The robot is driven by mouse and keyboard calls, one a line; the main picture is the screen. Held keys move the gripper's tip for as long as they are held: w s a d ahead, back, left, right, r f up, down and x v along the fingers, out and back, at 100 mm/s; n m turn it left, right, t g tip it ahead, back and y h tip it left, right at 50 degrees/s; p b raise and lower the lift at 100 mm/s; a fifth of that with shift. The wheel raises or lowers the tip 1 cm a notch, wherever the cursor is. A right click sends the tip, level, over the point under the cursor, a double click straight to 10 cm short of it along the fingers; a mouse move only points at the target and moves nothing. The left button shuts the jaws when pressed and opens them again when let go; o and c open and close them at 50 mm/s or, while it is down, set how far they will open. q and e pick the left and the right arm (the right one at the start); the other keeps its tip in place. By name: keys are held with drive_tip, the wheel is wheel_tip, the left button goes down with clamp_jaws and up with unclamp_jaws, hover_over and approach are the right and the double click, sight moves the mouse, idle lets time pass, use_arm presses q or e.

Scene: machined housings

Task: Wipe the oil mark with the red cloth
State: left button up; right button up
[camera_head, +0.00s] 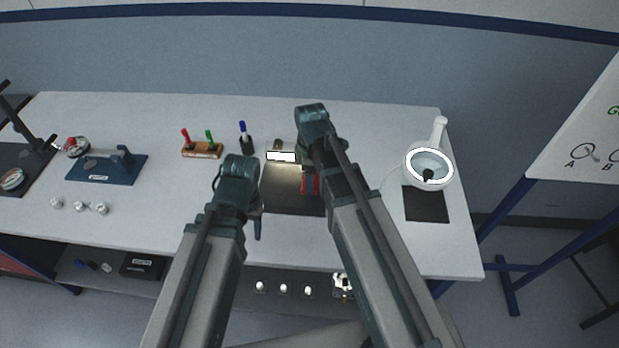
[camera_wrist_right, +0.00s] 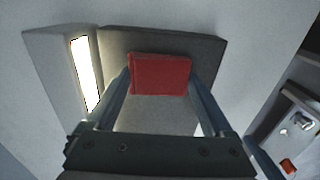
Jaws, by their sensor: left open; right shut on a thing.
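The red cloth (camera_wrist_right: 160,74) is a folded block between the fingertips of my right gripper (camera_wrist_right: 161,88) in the right wrist view. The gripper is shut on it, over or on a dark flat plate (camera_wrist_right: 208,47); whether the cloth touches the plate I cannot tell. In the head view a bit of the cloth (camera_head: 311,184) shows beside my right arm, above the dark plate (camera_head: 288,201). I can make out no oil mark in either view. My left gripper (camera_head: 257,226) is open and empty near the plate's left front side.
A lit bar lamp (camera_head: 281,156) stands at the plate's back edge. A white ring magnifier (camera_head: 429,168) and dark mat (camera_head: 426,204) are to the right.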

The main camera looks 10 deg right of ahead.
drive_tip(key=shift+r+p, duration=2.85)
drive_tip(key=shift+r, duration=0.1)
wheel_tip(320, 180, up, 3)
drive_tip(key=p, duration=0.3)
